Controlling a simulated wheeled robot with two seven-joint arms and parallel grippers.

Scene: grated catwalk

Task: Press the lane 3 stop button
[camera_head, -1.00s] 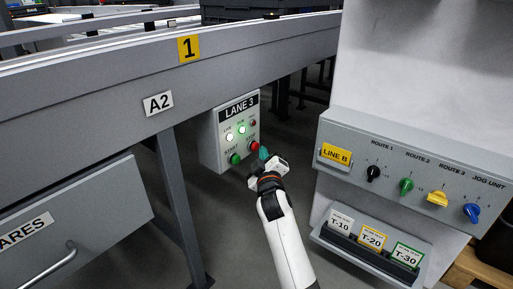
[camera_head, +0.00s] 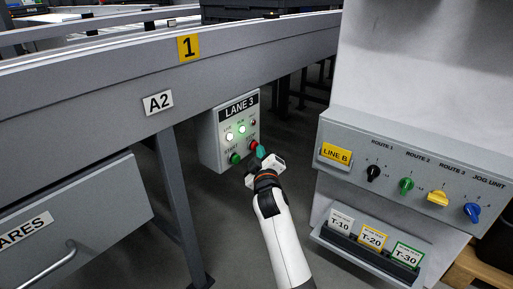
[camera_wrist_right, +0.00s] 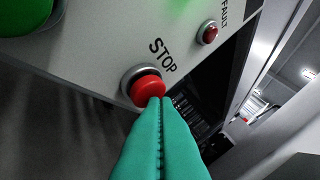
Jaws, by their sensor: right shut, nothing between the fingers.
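The grey LANE 3 box (camera_head: 210,140) hangs under the conveyor in the head view. Its red STOP button (camera_head: 255,144) is at the lower right, beside the green START button (camera_head: 235,158). In the right wrist view the STOP button (camera_wrist_right: 146,86) is a red cap in a metal ring, under the word STOP. My right gripper (camera_head: 261,152) is shut and empty. Its teal fingertips (camera_wrist_right: 160,101) overlap the button's lower right edge in the wrist view; I cannot tell whether they touch it. My left gripper is out of view.
A white lamp (camera_head: 229,137) and a green lamp (camera_head: 242,129) look lit on the box. A control panel (camera_head: 330,128) with coloured knobs and a card tray stands at right. A drawer unit (camera_head: 90,205) and a conveyor leg (camera_head: 175,195) are at left.

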